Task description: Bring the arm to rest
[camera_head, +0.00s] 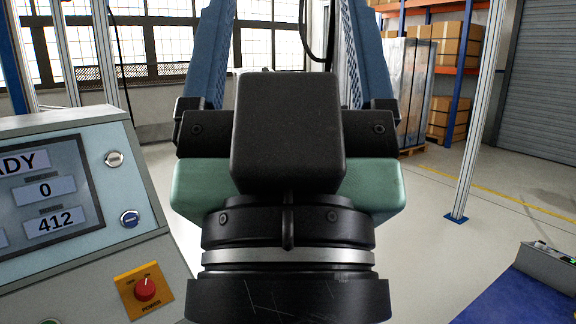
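My gripper (283,45) fills the middle of the head view, seen from behind its wrist. Its two blue fingers stand wide apart and run up to the top edge. No object shows between them, only windows and floor beyond. The black wrist housing and the green gripper body hide what lies directly behind them. The fingertips are at or past the top edge of the picture.
A control panel (85,140) with a screen reading "ADY", 0 and 412 stands close on the left. A red knob (145,288) is below it. A metal post (480,115) and shelves with boxes (458,45) stand at right. A blue surface (505,300) is lower right.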

